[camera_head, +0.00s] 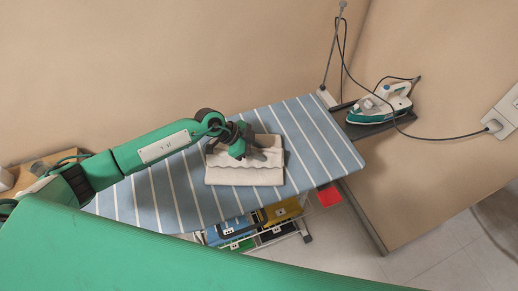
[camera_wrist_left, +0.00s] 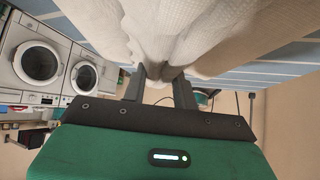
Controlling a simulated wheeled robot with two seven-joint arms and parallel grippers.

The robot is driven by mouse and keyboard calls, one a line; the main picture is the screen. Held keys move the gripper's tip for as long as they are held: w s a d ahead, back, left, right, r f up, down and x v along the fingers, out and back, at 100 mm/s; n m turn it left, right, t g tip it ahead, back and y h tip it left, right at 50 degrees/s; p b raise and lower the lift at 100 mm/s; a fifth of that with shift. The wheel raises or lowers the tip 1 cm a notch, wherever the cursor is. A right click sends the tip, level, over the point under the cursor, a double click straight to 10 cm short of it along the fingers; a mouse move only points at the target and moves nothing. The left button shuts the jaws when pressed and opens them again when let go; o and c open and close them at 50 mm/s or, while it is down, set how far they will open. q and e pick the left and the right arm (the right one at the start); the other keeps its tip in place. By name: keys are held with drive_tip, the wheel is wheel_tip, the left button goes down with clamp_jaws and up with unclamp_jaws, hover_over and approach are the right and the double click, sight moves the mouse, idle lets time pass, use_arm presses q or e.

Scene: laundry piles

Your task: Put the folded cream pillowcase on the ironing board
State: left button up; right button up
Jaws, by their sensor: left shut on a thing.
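The folded cream pillowcase (camera_head: 243,174) shows over the blue-and-white striped ironing board (camera_head: 330,157), near its middle. My left gripper (camera_head: 247,152) reaches in from the left and is shut on the pillowcase near its far edge. In the left wrist view the cream cloth (camera_wrist_left: 205,30) fills the top, with its edge between the fingers (camera_wrist_left: 158,72). Whether the whole pillowcase rests on the board or hangs slightly above it, I cannot tell. My right gripper is not in view.
An iron (camera_head: 381,103) stands on a dark rest at the board's right end, its cord running to a wall socket (camera_head: 494,126). Coloured bins (camera_head: 283,211) sit under the board. Washing machines (camera_wrist_left: 40,62) show in the wrist view. The board's right part is clear.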

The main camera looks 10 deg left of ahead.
use_arm(q)
drive_tip(key=o, duration=1.1)
drive_tip(key=shift+f, duration=0.1)
drive_tip(key=shift+c, duration=0.2)
drive_tip(key=b+v, duration=0.4)
drive_tip(key=v, duration=0.7)
drive_tip(key=shift+a, duration=0.1)
drive_tip(key=shift+a+r, duration=0.25)
drive_tip(key=shift+r, duration=0.25)
drive_tip(key=shift+s+f, duration=0.1)
